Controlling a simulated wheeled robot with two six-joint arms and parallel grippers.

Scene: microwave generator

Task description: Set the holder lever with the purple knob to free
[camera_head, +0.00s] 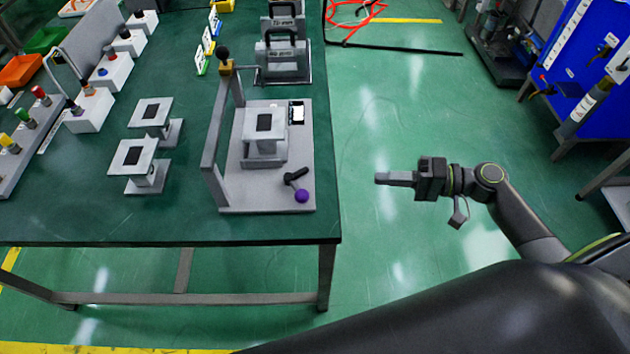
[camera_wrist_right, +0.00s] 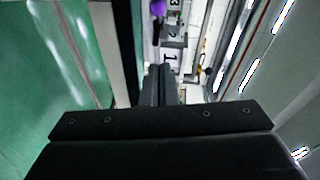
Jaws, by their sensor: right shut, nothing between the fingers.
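The purple knob (camera_head: 302,196) sits at the end of a short black lever (camera_head: 295,176) at the front right corner of a grey holder plate (camera_head: 250,203) on the green table. The knob points toward the front right. In the head view my right gripper (camera_head: 380,178) is to the right of the table, over open floor, apart from the knob, its fingers pointing left. It is shut and empty. In the right wrist view the closed fingers (camera_wrist_right: 158,85) show, with the purple knob (camera_wrist_right: 157,8) at the top edge. My left gripper is not in view.
A grey block with a black top (camera_head: 264,122) stands on the plate beside an upright frame with a black knob (camera_head: 223,53). Two small stands (camera_head: 130,156) are to the left. A black-handled fixture (camera_head: 283,50) stands behind. A blue cabinet (camera_head: 590,75) is at far right.

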